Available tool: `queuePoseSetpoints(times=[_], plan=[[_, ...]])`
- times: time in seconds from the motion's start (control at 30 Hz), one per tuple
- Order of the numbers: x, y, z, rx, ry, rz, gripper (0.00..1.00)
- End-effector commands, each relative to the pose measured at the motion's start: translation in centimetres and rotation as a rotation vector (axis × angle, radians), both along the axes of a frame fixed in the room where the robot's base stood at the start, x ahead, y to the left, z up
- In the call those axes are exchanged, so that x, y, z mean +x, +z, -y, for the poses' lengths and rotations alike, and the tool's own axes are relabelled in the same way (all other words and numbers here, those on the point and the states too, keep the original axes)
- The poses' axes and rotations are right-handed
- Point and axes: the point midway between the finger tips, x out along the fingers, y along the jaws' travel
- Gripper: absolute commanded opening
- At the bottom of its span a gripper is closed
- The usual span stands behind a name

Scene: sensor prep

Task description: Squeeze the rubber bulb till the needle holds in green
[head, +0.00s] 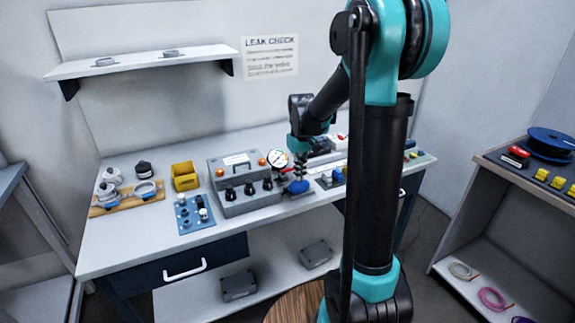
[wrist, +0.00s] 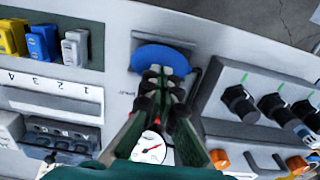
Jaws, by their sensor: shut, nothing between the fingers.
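The blue rubber bulb (head: 298,187) lies near the table's front edge, to the right of the grey box; it also shows in the wrist view (wrist: 160,54), just beyond my fingertips. My gripper (head: 299,176) points down at the bulb. In the wrist view its fingers (wrist: 164,76) are together with nothing between them, overlapping the bulb's near side; I cannot tell whether they touch it. The round white gauge (head: 277,158) stands just left of my gripper. It is partly covered by my fingers in the wrist view (wrist: 151,148). Its needle shows, but its zone is too small to read.
The grey box (head: 245,207) with black knobs stands close to the bulb's left. A numbered panel (wrist: 50,85) with yellow, blue and white connectors is on its other side. A yellow bin (head: 185,176) and blue plate (head: 194,226) stand further left. Bare tabletop lies in front.

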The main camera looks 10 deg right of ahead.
Motion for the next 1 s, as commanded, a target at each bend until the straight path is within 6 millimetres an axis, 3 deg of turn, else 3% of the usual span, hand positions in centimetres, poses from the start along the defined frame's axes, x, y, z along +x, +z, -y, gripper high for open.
queuePoseSetpoints(times=[1.0], plan=[[0.0, -1.4, 0.0, 0.000, 0.000, 0.000, 0.00]])
